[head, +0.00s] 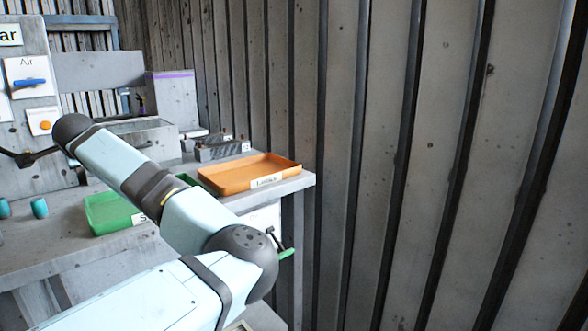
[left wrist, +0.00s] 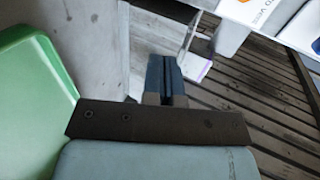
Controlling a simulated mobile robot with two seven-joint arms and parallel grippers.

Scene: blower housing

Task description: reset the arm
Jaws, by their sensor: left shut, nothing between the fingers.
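My left arm (head: 120,165) comes in from the lower left of the head view, bends at a dark elbow joint, and reaches up and to the left over the bench. My left gripper (left wrist: 164,66) shows in the left wrist view with its two dark blue fingers shut together and nothing between them. In that view a green tray (left wrist: 35,100) lies to its left. In the head view I cannot clearly make out the fingers. My right gripper is in neither view.
On the bench (head: 65,250) stand a green tray (head: 110,212) beside my forearm and an orange labelled tray (head: 250,172) at the right end. Two teal cylinders (head: 39,207) are at left. A panel with a blue Air lever (head: 30,83) stands behind. A corrugated wall (head: 400,150) fills the right.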

